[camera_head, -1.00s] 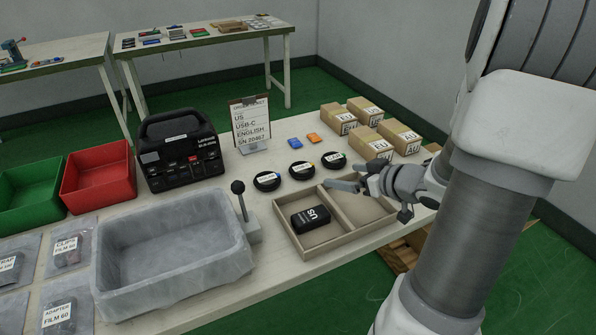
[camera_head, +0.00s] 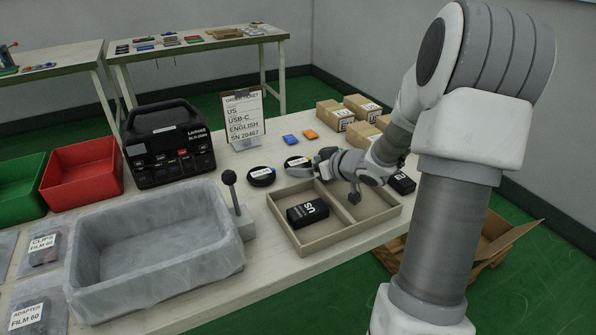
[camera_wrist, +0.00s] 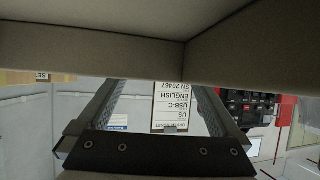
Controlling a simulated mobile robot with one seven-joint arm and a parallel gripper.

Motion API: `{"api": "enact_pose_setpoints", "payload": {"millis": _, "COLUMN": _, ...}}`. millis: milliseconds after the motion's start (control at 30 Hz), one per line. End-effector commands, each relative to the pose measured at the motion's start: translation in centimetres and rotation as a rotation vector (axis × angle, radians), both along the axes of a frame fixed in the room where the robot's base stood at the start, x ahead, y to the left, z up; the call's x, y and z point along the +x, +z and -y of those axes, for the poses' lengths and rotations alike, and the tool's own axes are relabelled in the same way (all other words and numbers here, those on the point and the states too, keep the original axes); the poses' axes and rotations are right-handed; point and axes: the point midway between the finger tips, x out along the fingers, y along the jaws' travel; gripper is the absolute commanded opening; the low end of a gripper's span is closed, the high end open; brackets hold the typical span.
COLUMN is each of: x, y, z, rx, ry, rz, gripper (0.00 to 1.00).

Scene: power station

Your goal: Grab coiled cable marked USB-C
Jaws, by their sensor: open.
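Black coiled cables with white labels lie on the table behind the divided tray (camera_head: 335,238). One coiled cable (camera_head: 262,177) is at the left and another coiled cable (camera_head: 297,163) is to its right; their labels are too small to read. My gripper (camera_head: 320,166) is open and empty, just right of that second coil, at the tray's back edge. It hides the spot where a third coil showed before. The wrist view shows my fingers (camera_wrist: 160,92) apart, with the order ticket (camera_wrist: 172,103) upside down beyond; no cable is visible there.
The ticket names US, USB-C, English and SN 20467. A black adapter marked US (camera_head: 307,213) lies in the tray's left compartment. A grey bin (camera_head: 150,285) and a lever (camera_head: 240,205) stand left. Blue (camera_head: 290,138) and orange (camera_head: 310,134) pieces lie behind the coils.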

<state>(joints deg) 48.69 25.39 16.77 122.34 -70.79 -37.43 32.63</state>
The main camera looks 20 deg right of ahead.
Motion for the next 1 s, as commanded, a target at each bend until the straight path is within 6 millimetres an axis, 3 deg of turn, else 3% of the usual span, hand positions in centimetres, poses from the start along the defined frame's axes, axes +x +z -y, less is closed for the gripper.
{"api": "enact_pose_setpoints", "payload": {"millis": 200, "x": 2.0, "y": -1.4, "z": -0.5, "rx": 0.000, "ry": 0.001, "rz": 0.000, "gripper": 1.00}}
{"api": "enact_pose_setpoints", "payload": {"millis": 467, "x": 2.2, "y": -1.2, "z": -0.5, "rx": -0.001, "ry": 0.000, "rz": 0.000, "gripper": 1.00}}
{"api": "enact_pose_setpoints", "payload": {"millis": 833, "x": 2.2, "y": -1.3, "z": -0.5, "rx": -0.001, "ry": 0.000, "rz": 0.000, "gripper": 0.34}}
{"api": "enact_pose_setpoints", "payload": {"millis": 1000, "x": 2.2, "y": -1.2, "z": -0.5, "rx": -0.001, "ry": 0.000, "rz": 0.000, "gripper": 0.34}}
